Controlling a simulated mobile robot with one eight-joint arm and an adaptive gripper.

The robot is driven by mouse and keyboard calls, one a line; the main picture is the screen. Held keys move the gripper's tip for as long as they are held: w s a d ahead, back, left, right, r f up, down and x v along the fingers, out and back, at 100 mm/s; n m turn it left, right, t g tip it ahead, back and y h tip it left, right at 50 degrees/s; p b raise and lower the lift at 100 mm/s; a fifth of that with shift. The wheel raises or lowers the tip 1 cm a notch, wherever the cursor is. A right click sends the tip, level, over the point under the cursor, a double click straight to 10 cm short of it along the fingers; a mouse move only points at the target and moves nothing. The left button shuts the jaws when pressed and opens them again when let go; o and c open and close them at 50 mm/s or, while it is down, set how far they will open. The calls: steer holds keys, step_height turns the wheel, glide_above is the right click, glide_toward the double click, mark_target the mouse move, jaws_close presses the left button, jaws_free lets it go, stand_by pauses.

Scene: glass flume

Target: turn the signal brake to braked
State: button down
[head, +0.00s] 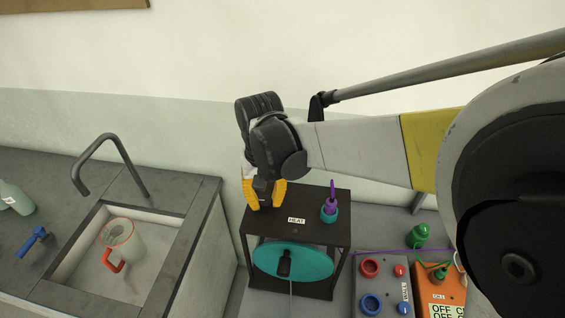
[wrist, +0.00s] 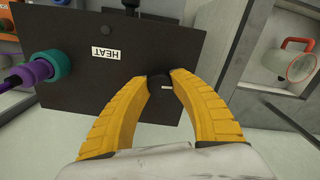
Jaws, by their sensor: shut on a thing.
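My gripper (head: 264,203) is over the left part of the dark box top (head: 288,236), pointing down. In the wrist view its yellow fingers (wrist: 163,80) are closed around a small black round knob (wrist: 161,88) with a short pale mark on it. I take this knob for the signal brake. No wording for braked is readable beside it, so its setting cannot be told. In the head view the knob is mostly hidden by the fingers. A HEAT label (head: 296,220) is on the same top and shows in the wrist view (wrist: 105,54).
A purple plug in a teal socket (head: 329,213) stands on the box top. A teal disc (head: 292,262) is below it. A grey panel (head: 378,286) and an orange box (head: 440,290) are at right. A sink with a mug (head: 124,241) is at left.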

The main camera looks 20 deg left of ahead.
mark_target(265, 201)
steer(key=shift+m, duration=0.7)
steer(key=c, duration=1.1)
jaws_free()
step_height(265, 201, up, 12)
